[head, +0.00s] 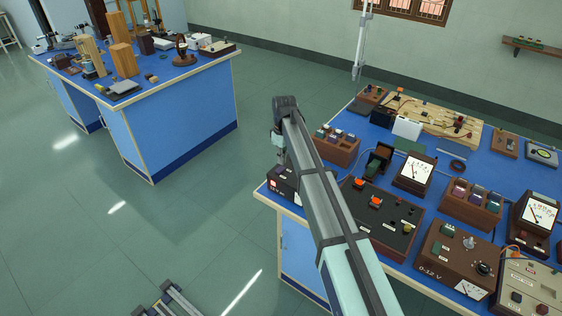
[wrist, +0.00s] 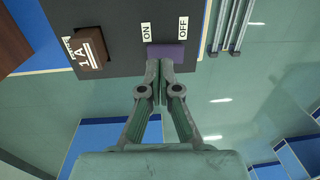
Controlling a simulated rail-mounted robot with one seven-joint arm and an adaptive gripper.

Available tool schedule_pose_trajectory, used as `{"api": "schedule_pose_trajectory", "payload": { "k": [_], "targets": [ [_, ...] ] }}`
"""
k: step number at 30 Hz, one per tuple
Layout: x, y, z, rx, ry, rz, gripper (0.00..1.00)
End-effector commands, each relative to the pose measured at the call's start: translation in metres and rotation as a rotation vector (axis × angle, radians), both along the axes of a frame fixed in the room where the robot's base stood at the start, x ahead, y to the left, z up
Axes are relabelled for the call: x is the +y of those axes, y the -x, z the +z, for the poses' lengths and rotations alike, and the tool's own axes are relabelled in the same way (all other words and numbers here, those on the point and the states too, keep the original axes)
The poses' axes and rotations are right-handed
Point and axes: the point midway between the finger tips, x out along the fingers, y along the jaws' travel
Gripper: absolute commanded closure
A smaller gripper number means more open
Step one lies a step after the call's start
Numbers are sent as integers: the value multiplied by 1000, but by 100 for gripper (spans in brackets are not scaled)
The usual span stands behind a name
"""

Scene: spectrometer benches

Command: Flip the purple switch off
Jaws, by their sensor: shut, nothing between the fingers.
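In the wrist view the purple switch (wrist: 166,51) is set on a dark panel (wrist: 115,40) near the top middle. An ON label (wrist: 146,32) is beside its left part and an OFF label (wrist: 183,28) beside its right part. My gripper (wrist: 160,64) is shut and empty, its fingertips right at the switch's lower edge and overlapping it a little. I cannot tell whether they touch it, or which way the switch is tilted. In the head view my arm crosses the picture; my gripper and the switch cannot be made out there.
A brown block marked 1 A (wrist: 92,52) sits on the panel left of the switch. In the head view the blue bench (head: 470,172) is crowded with instruments. Another blue bench (head: 185,110) stands at the left, with open green floor (head: 195,200) between.

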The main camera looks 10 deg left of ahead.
Motion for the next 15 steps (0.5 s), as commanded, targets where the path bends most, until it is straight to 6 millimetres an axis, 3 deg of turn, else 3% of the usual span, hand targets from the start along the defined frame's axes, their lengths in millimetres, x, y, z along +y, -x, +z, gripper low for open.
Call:
{"api": "schedule_pose_trajectory", "payload": {
  "k": [2, 15],
  "targets": [
    [-2, -3, 22, -1, 0, -1, 100],
    [-6, -14, 94, -1, 0, -1, 100]
  ]
}}
